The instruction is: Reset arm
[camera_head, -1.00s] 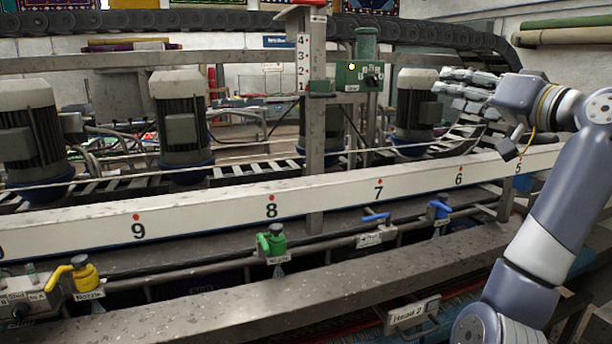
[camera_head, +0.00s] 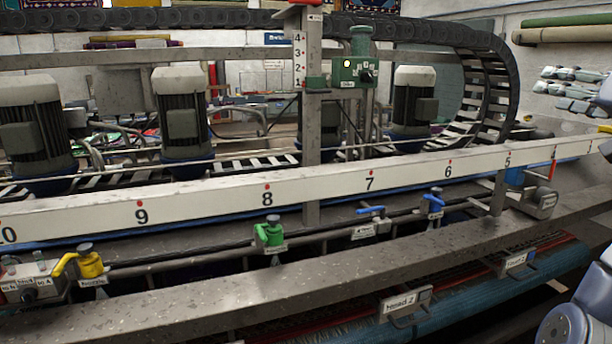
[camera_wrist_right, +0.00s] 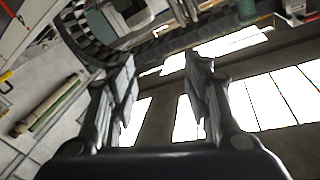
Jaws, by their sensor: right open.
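My right gripper (camera_head: 570,82) is at the right edge of the head view, raised above the machine's rail and in front of the far wall. Its two fingers are apart with nothing between them. In the right wrist view the fingers (camera_wrist_right: 160,95) stand open and empty, with the ceiling and bright windows behind them. Part of my right arm shows at the lower right of the head view. My left gripper is not in view.
The white numbered rail (camera_head: 325,185) crosses the machine. Below it are a yellow valve (camera_head: 90,264), a green valve (camera_head: 270,235) and a blue valve (camera_head: 435,204). Motors (camera_head: 182,115) stand behind. A green control box (camera_head: 355,72) sits on the post. Rolled rugs (camera_head: 560,34) hang at back right.

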